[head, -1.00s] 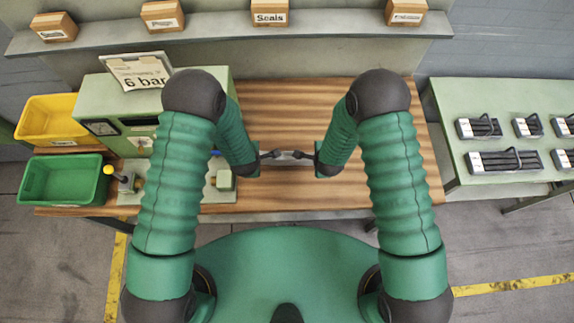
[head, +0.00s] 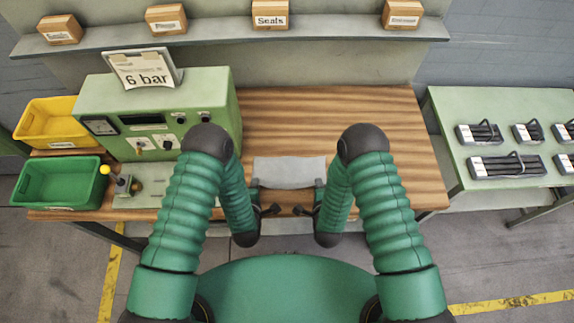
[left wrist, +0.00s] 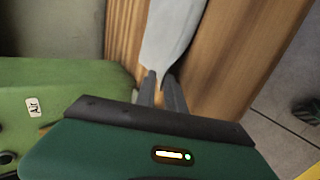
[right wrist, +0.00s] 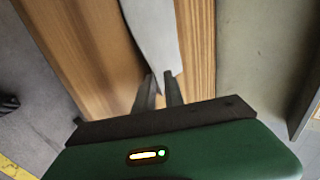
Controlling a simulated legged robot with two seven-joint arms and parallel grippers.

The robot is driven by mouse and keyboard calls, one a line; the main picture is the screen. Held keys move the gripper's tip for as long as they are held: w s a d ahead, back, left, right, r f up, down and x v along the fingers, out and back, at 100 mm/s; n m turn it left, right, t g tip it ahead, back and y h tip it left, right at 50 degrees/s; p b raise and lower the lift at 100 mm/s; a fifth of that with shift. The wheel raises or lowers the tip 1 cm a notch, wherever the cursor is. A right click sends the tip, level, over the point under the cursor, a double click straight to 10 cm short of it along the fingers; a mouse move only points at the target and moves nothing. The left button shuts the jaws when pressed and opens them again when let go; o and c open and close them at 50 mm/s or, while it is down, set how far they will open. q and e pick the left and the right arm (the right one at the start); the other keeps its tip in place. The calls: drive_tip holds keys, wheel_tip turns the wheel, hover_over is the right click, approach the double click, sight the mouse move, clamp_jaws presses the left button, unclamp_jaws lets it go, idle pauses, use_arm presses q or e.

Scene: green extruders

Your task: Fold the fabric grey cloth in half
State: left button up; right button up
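In the left wrist view the cloth (left wrist: 172,35) stretches away beyond the left fingers (left wrist: 161,80), which show a small gap. In the right wrist view the cloth (right wrist: 153,35) likewise shows beyond the slightly parted right fingers (right wrist: 160,78).
A green control box (head: 160,100) with a "6 bar" sign stands left on the wooden table (head: 330,110). Green (head: 60,185) and yellow (head: 50,125) bins are further left. A side table (head: 510,105) with black parts is right. The table behind the cloth is clear.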

use_arm(q)
drive_tip(key=o, duration=0.5)
use_arm(e)
drive_tip(key=o, duration=0.5)
use_arm(q)
drive_tip(key=shift+r, duration=0.1)
use_arm(e)
drive_tip(key=shift+r, duration=0.1)
use_arm(q)
drive_tip(key=shift+s+r, duration=0.25)
drive_tip(key=shift+r, duration=0.4)
drive_tip(key=shift+s+r, duration=0.2)
drive_tip(key=shift+r, duration=0.4)
use_arm(e)
drive_tip(key=shift+s+r, duration=0.25)
drive_tip(key=shift+r, duration=0.4)
drive_tip(key=shift+s+r, duration=0.2)
drive_tip(key=shift+r, duration=0.4)
use_arm(q)
drive_tip(key=s+r, duration=0.2)
drive_tip(key=r, duration=0.1)
drive_tip(key=s+r, duration=0.3)
drive_tip(key=shift+r, duration=0.15)
use_arm(e)
drive_tip(key=s+r, duration=0.2)
drive_tip(key=r, duration=0.1)
drive_tip(key=s+r, duration=0.3)
drive_tip(key=shift+r, duration=0.2)
